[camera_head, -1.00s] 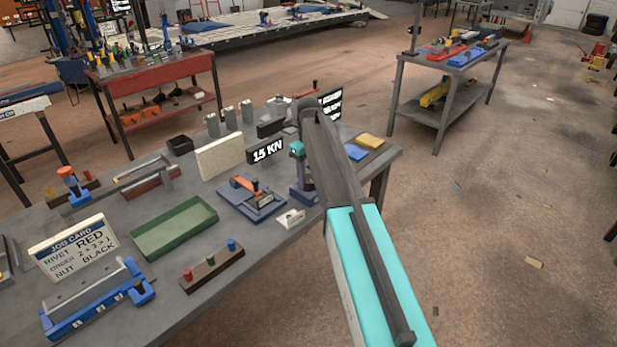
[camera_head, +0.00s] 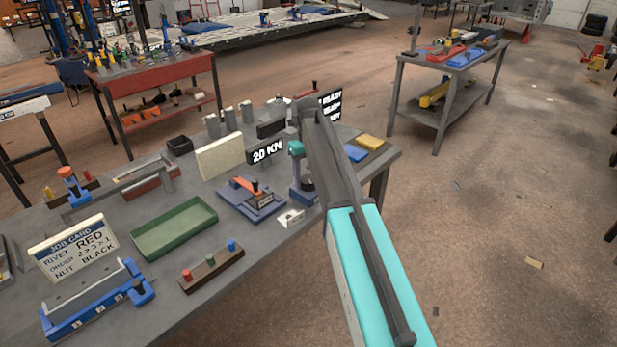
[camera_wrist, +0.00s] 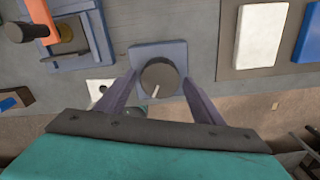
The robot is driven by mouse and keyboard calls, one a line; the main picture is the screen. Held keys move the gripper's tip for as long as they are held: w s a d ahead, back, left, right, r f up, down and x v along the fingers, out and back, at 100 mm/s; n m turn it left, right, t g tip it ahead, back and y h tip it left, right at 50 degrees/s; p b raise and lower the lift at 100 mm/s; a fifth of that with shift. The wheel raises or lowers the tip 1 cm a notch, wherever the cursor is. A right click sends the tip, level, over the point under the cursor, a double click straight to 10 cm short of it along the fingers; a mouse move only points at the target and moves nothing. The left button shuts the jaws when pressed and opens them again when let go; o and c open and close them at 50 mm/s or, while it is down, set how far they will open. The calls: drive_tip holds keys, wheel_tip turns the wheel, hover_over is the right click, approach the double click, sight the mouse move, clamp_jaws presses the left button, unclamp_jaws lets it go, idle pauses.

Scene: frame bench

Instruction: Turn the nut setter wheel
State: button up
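The nut setter wheel (camera_wrist: 160,78) is a dark round knob with a white pointer mark on a blue-grey base plate (camera_wrist: 144,52). In the wrist view the mark points down, slightly left. My gripper (camera_wrist: 161,86) has one finger on each side of the wheel, very close to it. A thin gap seems to show at each side, so the fingers look open around it. In the head view the wheel (camera_head: 308,185) is partly hidden by my gripper (camera_head: 298,182).
A white card with a hole (camera_head: 291,218) lies close by. A blue fixture with an orange lever (camera_head: 250,200) stands to the left. Blue (camera_head: 355,153) and yellow (camera_head: 369,142) pads lie to the right. A status screen (camera_head: 330,106) behind my arm shows READY lines.

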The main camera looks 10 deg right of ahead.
sight(309, 179)
drive_tip(key=shift+r, duration=0.1)
idle(0.3)
wheel_tip(309, 179, up, 14)
drive_tip(key=b, duration=0.3)
drive_tip(key=shift+f, duration=0.2)
idle(0.3)
idle(0.4)
